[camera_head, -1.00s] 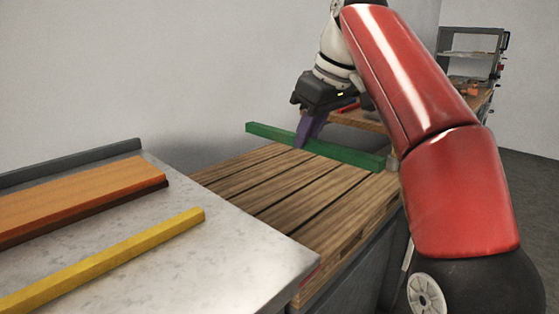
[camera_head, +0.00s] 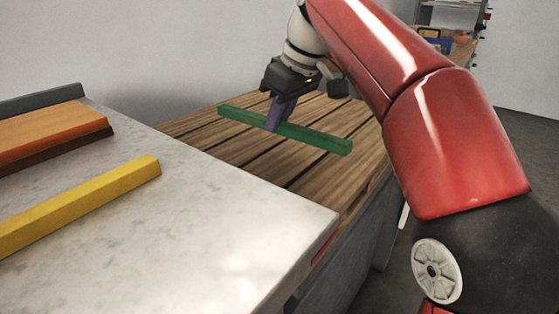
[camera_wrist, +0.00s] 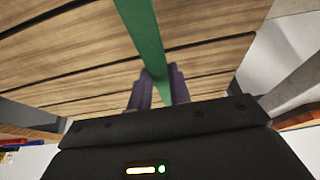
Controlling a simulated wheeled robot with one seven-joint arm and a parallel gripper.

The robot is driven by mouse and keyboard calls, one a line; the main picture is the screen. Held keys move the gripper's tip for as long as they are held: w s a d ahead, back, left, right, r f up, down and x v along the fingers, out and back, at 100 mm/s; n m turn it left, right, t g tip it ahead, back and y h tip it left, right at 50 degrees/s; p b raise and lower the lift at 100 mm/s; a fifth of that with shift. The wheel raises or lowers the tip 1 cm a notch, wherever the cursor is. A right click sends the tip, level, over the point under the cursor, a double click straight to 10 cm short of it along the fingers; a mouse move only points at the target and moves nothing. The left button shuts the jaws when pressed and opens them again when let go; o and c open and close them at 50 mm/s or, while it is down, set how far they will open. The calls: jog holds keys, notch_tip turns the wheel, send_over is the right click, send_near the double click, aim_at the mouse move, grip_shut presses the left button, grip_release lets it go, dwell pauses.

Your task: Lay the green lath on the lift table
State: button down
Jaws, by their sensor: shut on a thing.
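The green lath (camera_head: 318,137) is a long thin bar over the wooden slats of the lift table (camera_head: 345,186). My gripper (camera_head: 275,122), with purple fingers, is shut on the lath near its middle. In the wrist view the lath (camera_wrist: 147,35) passes between the two fingers (camera_wrist: 157,90), with the slats (camera_wrist: 60,50) beneath it. I cannot tell whether the lath touches the slats or hangs a little above them.
A grey-white worktop (camera_head: 220,225) stands at the front left, bordering the slatted top. A yellow bar (camera_head: 80,205) and an orange-brown board (camera_head: 50,130) lie on it. A shelf (camera_head: 455,45) with items stands at the back right.

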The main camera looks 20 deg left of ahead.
aim_at(279, 160)
jog(key=shift+f+b, duration=1)
jog(key=shift+f, duration=1.9)
jog(key=shift+f, duration=0.1)
jog(key=c, duration=1.3)
grip_release()
jog(key=p+v, duration=0.4)
jog(key=v, duration=0.7)
jog(key=shift+d+r, duration=0.1)
jog(key=shift+r, duration=0.15)
jog(key=shift+s+d+r+p, duration=0.15)
jog(key=shift+r+p, duration=0.15)
jog(key=shift+r, duration=0.05)
